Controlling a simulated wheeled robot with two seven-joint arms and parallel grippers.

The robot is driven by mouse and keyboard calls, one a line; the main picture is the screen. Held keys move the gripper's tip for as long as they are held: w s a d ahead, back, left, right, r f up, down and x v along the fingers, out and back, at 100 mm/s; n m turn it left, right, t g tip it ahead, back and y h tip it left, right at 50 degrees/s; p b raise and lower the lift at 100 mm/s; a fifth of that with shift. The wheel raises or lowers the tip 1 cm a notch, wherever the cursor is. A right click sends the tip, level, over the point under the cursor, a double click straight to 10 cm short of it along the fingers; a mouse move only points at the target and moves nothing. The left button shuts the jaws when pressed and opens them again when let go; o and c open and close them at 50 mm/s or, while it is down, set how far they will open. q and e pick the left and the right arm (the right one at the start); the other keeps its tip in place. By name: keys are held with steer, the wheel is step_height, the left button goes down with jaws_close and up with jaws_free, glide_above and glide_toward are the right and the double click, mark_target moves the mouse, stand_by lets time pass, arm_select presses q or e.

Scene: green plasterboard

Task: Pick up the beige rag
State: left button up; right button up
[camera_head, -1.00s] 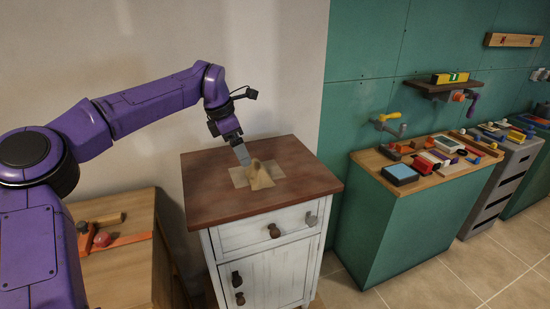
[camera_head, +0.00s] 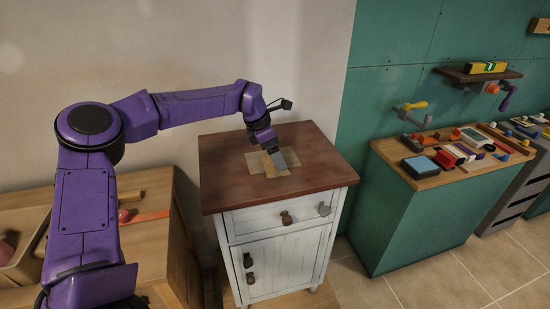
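The beige rag (camera_head: 267,165) lies on the brown top (camera_head: 232,186) of a small white cabinet, over or beside a flat pale patch (camera_head: 257,161). My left gripper (camera_head: 279,161) points down right at the rag and covers part of it. Its grey fingers look close together, but whether they are open or shut on the cloth cannot be seen. My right gripper is not in view.
The white cabinet (camera_head: 277,262) has a drawer and a door with dark knobs. To its right a green workbench (camera_head: 418,219) holds several tools, below a wall shelf (camera_head: 478,75). A wooden table (camera_head: 151,185) stands at the left. The cabinet top around the rag is clear.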

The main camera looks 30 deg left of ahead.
arm_select(q)
steer(key=shift+s+r, duration=0.1)
steer(key=shift+s, duration=0.1)
steer(key=shift+c, duration=0.3)
steer(key=c, duration=0.5)
steer(key=shift+w, duration=0.1)
steer(key=shift+c, duration=1.1)
